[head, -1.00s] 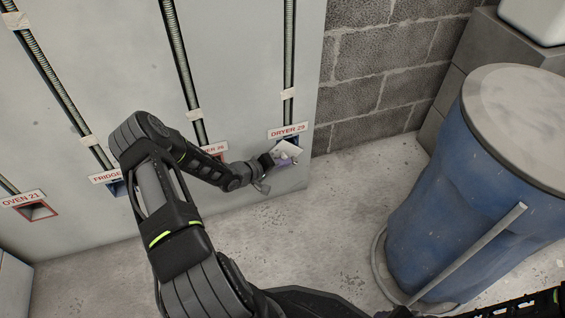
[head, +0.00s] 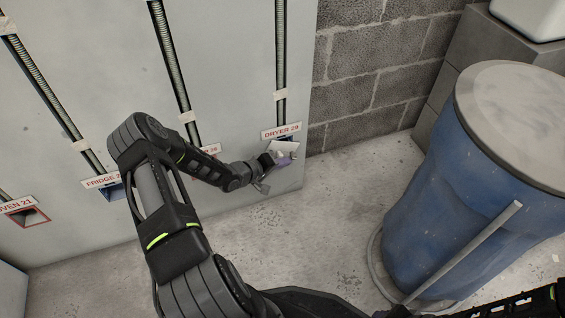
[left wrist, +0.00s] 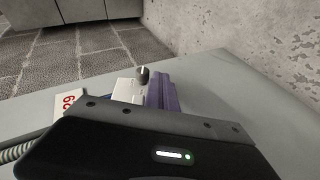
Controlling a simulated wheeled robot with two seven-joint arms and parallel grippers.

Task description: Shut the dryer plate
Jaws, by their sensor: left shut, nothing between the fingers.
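The dryer plate (head: 284,147) is a small pale flap below the "DRYER 29" label (head: 281,131). It stands out from the grey wall at a tilt, with a lilac part beside it. My left gripper (head: 271,163) is shut and empty, right up against the plate from the left; I cannot tell whether they touch. In the left wrist view, a white plate (left wrist: 124,90), a purple block (left wrist: 161,92) and a dark knob (left wrist: 142,75) show past the gripper's black housing, which hides the fingertips. My right gripper is not in view.
Other labelled openings, such as the fridge one (head: 116,190) and the oven one (head: 28,216), lie left along the grey wall (head: 225,70). A blue barrel (head: 455,205) with a grey lid stands at right. Concrete floor (head: 335,200) between is clear.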

